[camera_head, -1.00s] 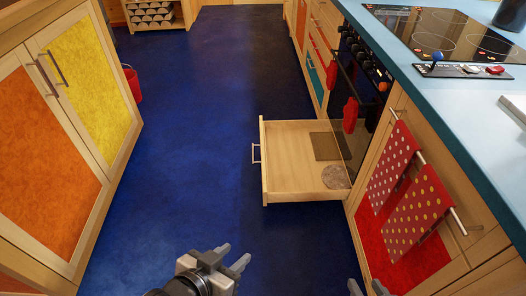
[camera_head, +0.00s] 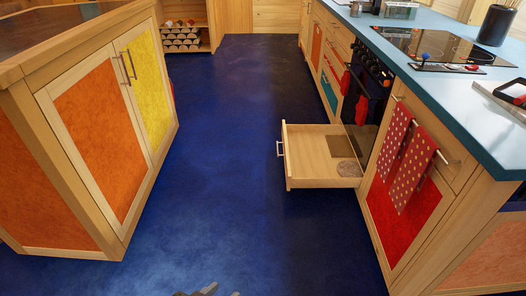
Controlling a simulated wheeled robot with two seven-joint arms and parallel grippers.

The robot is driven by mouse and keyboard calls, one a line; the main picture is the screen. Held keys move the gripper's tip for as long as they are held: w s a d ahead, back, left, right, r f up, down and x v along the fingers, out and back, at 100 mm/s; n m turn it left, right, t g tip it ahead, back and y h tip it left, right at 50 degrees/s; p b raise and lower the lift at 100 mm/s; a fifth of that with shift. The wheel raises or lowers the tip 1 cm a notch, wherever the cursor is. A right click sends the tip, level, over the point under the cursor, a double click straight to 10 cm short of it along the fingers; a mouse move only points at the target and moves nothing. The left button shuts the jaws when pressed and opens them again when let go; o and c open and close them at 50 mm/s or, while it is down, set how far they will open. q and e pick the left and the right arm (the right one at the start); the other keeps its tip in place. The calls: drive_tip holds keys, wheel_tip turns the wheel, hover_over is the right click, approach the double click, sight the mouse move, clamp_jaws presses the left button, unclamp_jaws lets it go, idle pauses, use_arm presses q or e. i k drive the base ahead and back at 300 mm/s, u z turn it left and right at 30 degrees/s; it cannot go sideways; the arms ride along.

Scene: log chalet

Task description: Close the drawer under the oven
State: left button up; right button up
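The drawer (camera_head: 289,172) under the oven is pulled well out over the blue floor, with a thin bar handle (camera_head: 280,149) on its left-facing front. A brown flat rectangular item (camera_head: 336,146) and a round one (camera_head: 349,169) lie inside it. The oven (camera_head: 367,98) stands above it at the right, with red mitts hanging on its front. My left gripper (camera_head: 208,291) shows only as fingertips at the bottom edge, well short of the drawer; I cannot tell if it is open. My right gripper is out of view.
An island with orange and yellow doors (camera_head: 88,125) stands at the left. The right counter (camera_head: 450,95) has a cooktop, and dotted towels (camera_head: 411,168) hang on a rail below it. The blue floor (camera_head: 225,190) between them is clear.

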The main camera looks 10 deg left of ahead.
sight(309, 163)
drive_tip(key=u, duration=0.85)
drive_tip(key=i, duration=1.55)
drive_tip(key=z, duration=1)
drive_tip(key=i, duration=1.55)
drive_tip(key=z, duration=0.75)
